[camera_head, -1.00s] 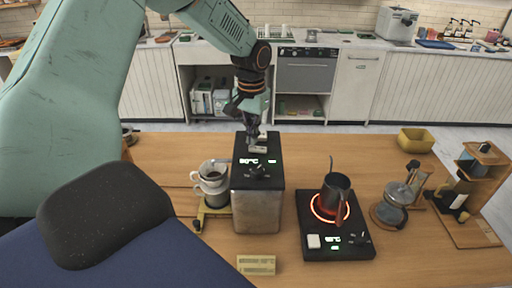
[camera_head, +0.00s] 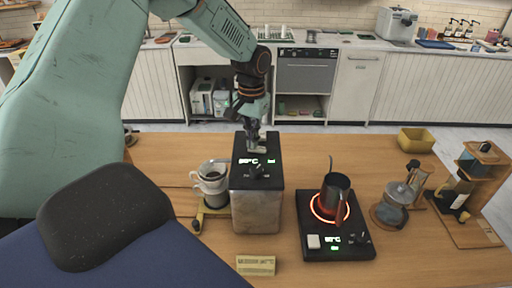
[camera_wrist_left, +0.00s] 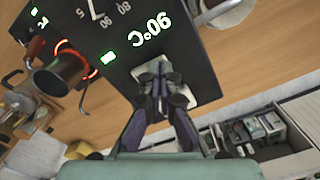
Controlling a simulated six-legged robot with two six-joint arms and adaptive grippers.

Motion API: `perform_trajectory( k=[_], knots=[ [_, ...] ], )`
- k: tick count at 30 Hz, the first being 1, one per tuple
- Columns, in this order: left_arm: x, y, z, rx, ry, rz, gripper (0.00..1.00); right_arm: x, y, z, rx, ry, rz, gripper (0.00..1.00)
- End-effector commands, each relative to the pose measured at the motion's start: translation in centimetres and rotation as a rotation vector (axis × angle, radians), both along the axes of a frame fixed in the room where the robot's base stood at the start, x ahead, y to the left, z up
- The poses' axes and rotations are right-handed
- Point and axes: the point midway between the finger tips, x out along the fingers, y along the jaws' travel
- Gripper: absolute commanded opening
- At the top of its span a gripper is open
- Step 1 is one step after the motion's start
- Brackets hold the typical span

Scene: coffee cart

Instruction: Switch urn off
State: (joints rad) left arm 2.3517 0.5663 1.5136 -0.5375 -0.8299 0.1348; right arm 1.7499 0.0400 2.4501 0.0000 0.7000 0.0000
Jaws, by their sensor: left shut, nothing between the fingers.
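The urn (camera_head: 255,208) is a metal box with a black top, left of the table's middle. Its top has a dial (camera_head: 257,171), a lit green temperature readout and a small lit green bar (camera_head: 271,161). A pale switch (camera_wrist_left: 203,88) lies on the top's far edge. My left gripper (camera_wrist_left: 155,72) is shut and empty, pointing down with its fingertips over this switch. The fingers hide part of it, and I cannot tell whether they touch it or which way it is tipped. My right gripper is not in view.
Right of the urn, a dark pot (camera_head: 337,187) stands on a hot plate (camera_head: 312,252) with a glowing red ring. A coffee dripper stand (camera_head: 203,215) is close on the urn's left. A small yellow block (camera_head: 256,265) lies in front. A glass press (camera_head: 392,207) stands farther right.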

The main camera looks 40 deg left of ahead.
Motion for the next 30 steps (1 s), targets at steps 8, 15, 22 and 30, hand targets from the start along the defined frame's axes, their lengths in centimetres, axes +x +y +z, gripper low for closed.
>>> perform_trajectory(
  k=[8,15,22,30],
  knots=[
    [0.0,0.0,-0.4,0.0,0.0,0.0,0.0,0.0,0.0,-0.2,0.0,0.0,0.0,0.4],
    [0.0,0.0,-0.7,0.0,0.0,0.0,0.0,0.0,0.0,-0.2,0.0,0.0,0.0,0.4],
    [0.0,0.0,-0.9,0.0,0.0,0.0,0.0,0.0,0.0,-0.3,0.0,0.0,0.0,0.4],
    [0.0,0.0,0.9,0.0,-0.001,0.0,0.0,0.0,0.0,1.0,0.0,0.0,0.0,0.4]
  ],
)
